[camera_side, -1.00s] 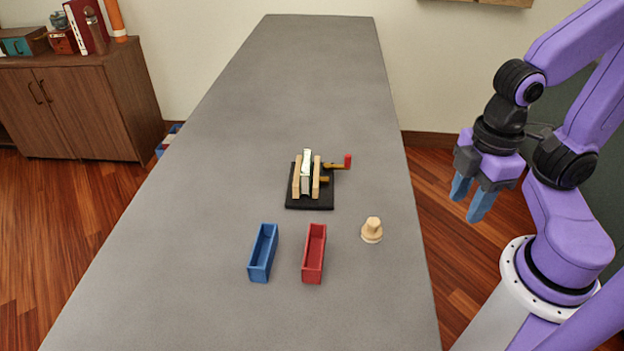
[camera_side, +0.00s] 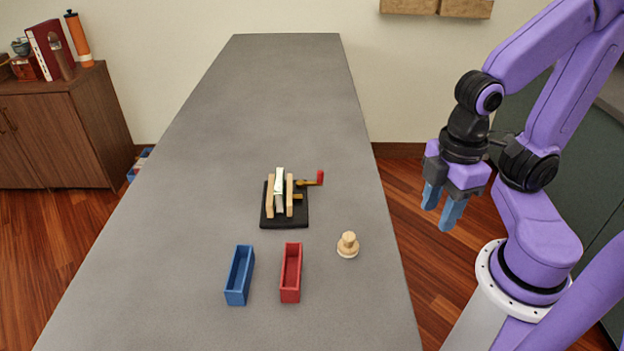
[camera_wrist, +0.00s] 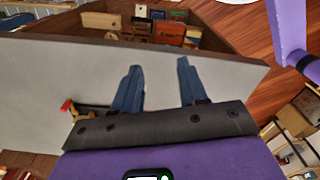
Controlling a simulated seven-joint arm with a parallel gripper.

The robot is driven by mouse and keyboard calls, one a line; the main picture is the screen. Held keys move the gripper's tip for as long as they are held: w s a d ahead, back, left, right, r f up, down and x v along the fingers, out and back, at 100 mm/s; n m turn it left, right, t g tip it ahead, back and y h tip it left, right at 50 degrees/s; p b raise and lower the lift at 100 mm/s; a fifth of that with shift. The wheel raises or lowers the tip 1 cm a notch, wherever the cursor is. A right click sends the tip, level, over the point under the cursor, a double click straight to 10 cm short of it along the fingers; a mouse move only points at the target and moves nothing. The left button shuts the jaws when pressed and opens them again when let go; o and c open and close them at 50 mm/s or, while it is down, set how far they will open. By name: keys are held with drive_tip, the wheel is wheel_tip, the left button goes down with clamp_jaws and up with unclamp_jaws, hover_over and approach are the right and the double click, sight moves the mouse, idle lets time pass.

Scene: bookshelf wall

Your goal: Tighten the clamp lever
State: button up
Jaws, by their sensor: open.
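The clamp stands on a black base (camera_side: 284,221) in the middle of the table, with two upright wooden jaws (camera_side: 289,195) around a pale, book-like piece (camera_side: 279,189). Its lever, a brass-coloured arm with a red handle (camera_side: 320,177), sticks out to the right. My gripper (camera_side: 441,206) has blue fingers, is open and empty, and hangs beyond the table's right edge, well apart from the clamp. In the wrist view my gripper (camera_wrist: 158,82) shows its two fingers spread, and a red-ended part (camera_wrist: 67,106), probably the lever, shows at the left, partly hidden behind the gripper body.
A blue tray (camera_side: 229,297) and a red tray (camera_side: 290,297) stand in front of the clamp, both apparently empty. A wooden knob-like piece (camera_side: 348,246) stands near the right edge. The far part of the grey table (camera_side: 280,90) is clear.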

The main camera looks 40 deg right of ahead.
drive_tip(key=c, duration=0.5)
drive_tip(key=shift+w+a, duration=0.15)
drive_tip(key=shift+w, duration=0.1)
clamp_jaws()
drive_tip(key=w+a+r+n+g, duration=0.1)
drive_tip(key=w+r+n, duration=0.15)
drive_tip(key=w, duration=0.65)
drive_tip(key=w+a+r+n+g, duration=0.1)
drive_tip(key=w+n, duration=0.2)
drive_tip(key=w, duration=0.6)
drive_tip(key=w+d+f+n+y, duration=0.1)
drive_tip(key=w+d+n+y, duration=0.2)
drive_tip(key=w+d, duration=1)
drive_tip(key=shift+w+d+n+g, duration=0.3)
drive_tip(key=shift+w+n, duration=1.25)
drive_tip(key=shift+n, duration=0.1)
